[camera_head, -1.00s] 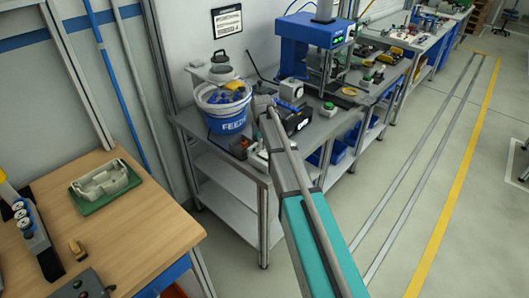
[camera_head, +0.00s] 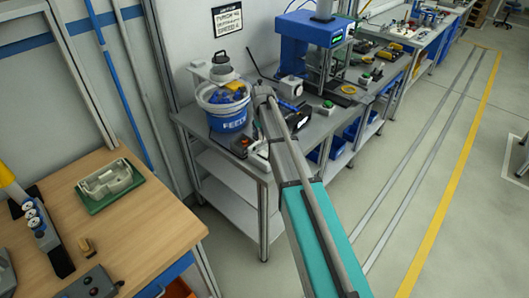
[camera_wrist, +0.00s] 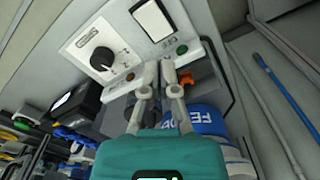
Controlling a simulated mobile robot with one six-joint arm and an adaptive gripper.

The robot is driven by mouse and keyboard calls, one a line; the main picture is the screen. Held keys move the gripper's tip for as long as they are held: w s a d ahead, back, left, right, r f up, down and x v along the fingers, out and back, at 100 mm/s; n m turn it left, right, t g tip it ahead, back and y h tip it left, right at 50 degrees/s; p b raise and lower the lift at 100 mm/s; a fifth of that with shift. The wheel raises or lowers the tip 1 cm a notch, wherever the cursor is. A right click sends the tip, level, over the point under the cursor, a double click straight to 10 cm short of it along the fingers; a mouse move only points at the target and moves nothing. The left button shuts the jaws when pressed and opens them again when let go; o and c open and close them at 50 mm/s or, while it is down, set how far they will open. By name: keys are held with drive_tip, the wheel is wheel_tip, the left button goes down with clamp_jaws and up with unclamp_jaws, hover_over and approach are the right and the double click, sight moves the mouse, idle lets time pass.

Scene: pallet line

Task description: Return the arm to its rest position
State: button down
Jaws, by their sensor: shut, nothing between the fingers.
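My gripper (camera_wrist: 160,70) shows in the wrist view with its two grey fingers close together, shut and empty. Beyond the fingertips is a light control panel with a black dial (camera_wrist: 102,58) and a green button (camera_wrist: 182,49). I cannot tell how far the fingertips are from it. In the head view my teal and grey arm reaches over the grey metal bench (camera_head: 262,180). Its far end is beside the white and blue bucket (camera_head: 228,122), and the fingers cannot be made out there.
A blue press (camera_head: 312,32) stands on the bench behind my arm. A wooden table (camera_head: 130,232) at left holds a green tray (camera_head: 104,204) with a pale casting. The bucket's blue side (camera_wrist: 208,120) is right of the fingers in the wrist view. Floor at right is clear.

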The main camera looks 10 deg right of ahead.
drive_tip(key=s+m, duration=0.1)
drive_tip(key=s, duration=2.8)
drive_tip(key=shift+s, duration=0.1)
